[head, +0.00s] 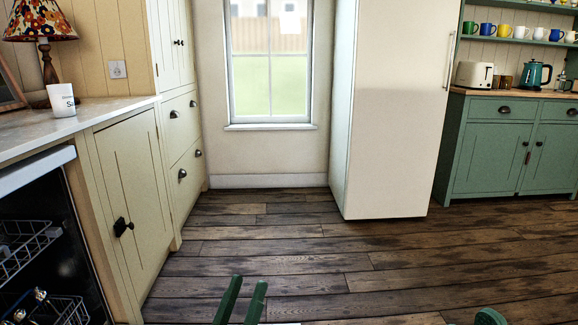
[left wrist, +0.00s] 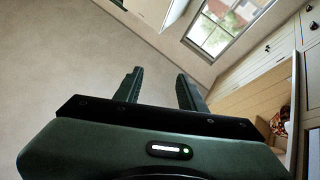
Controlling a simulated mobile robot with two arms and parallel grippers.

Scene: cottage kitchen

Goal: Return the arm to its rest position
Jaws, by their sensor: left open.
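My left gripper (head: 242,290) shows at the bottom of the head view, its two dark green fingers pointing up the picture over the wooden floor. The fingers are apart with nothing between them. In the left wrist view the same gripper (left wrist: 159,75) is open and empty against a plain pale surface. Most of the left arm is out of the picture. A small rounded green part at the bottom right edge of the head view seems to be mine; no right gripper fingers show.
An open dishwasher (head: 45,235) with racks is at the left, under a counter (head: 25,132) with a white mug (head: 61,100) and a lamp (head: 42,25). A white fridge (head: 392,120) stands beyond the floor, with a green cabinet (head: 490,150) at right. The middle floor (head: 300,250) is clear.

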